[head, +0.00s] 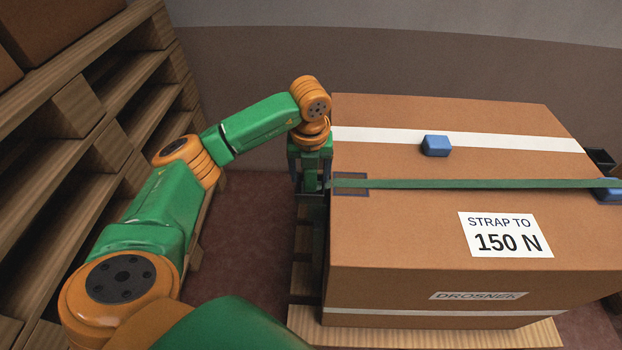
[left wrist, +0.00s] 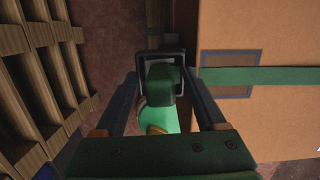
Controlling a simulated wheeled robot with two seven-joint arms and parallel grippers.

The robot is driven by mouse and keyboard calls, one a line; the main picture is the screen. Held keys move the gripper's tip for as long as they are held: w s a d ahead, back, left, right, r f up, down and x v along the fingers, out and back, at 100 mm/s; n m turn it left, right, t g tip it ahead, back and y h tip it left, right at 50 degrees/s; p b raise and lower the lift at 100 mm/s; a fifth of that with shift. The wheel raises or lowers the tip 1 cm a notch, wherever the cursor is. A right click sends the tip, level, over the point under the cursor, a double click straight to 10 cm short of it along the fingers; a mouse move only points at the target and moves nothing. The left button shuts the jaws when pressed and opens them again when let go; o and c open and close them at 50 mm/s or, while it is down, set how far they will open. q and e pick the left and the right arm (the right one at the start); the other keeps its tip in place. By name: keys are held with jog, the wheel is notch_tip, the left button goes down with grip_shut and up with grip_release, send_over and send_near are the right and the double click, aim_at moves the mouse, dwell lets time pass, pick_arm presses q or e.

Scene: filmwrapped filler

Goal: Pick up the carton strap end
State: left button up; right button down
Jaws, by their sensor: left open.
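A green strap (head: 450,184) runs across the top of a large brown carton (head: 400,235), over a dark-outlined patch (head: 351,184) at the left edge. The strap also shows in the left wrist view (left wrist: 275,76). My left gripper (head: 311,187) points down beside the carton's left side. In the left wrist view its fingers (left wrist: 160,75) are apart, with a green end piece (left wrist: 163,85) between them inside a dark square frame. I cannot tell whether the fingers touch it. Its link to the strap is unclear. My right gripper is not in view.
The carton stands on a wooden pallet (head: 430,334). Blue blocks (head: 436,146) sit on its top, one at the strap's right end. A label (head: 505,235) reads "STRAP TO 150 N". Stacked pallets (head: 100,130) line the left, leaving a narrow floor gap (head: 245,225).

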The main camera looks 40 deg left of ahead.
pick_arm(q)
jog(key=shift+s+r, duration=0.1)
jog(key=shift+c, duration=1.1)
jog(key=shift+d, duration=0.1)
grip_shut()
jog(key=shift+r, duration=0.15)
